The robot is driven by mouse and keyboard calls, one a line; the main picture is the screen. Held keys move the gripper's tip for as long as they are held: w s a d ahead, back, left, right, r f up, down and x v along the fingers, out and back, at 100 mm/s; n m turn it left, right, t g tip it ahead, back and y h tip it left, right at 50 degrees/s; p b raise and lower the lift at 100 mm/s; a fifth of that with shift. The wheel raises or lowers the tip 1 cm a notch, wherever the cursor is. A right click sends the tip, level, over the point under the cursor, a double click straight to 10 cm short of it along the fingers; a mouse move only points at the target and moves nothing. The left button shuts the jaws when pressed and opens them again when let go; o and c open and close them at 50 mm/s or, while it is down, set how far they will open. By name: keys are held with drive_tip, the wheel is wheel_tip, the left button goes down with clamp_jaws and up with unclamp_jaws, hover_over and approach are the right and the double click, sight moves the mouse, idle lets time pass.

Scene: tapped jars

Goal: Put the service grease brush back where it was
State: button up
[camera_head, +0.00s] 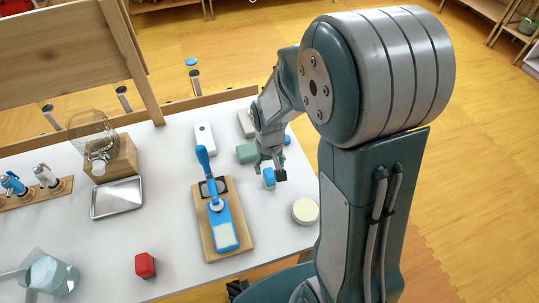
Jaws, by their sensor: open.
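My gripper (268,172) is open and low over the white table, right of the wooden board. A small blue piece (268,179) shows at its fingertips; I cannot tell whether they touch it. A blue tool with a pale panel (226,236) lies on the wooden board (241,248), and a blue handle (203,158) rises at its far end. I cannot tell for sure which of these blue things is the service grease brush. No empty place for the brush can be made out.
A green block (246,153), a white box (204,136) and a round pale-topped tin (305,211) stand near the gripper. A red block (145,265), a metal tray (117,198), a glass jar (90,132) and a glass jug (50,275) are left. Table between board and tray is clear.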

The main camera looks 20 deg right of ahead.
sight(270, 173)
wheel_tip(270, 173, up, 6)
drive_tip(key=shift+f, duration=0.25)
drive_tip(key=s+r+t, duration=0.5)
drive_tip(key=s+r, duration=0.9)
drive_tip(key=r, duration=0.1)
drive_tip(key=shift+r+t, duration=0.3)
drive_tip(key=shift+r, duration=0.1)
idle(0.3)
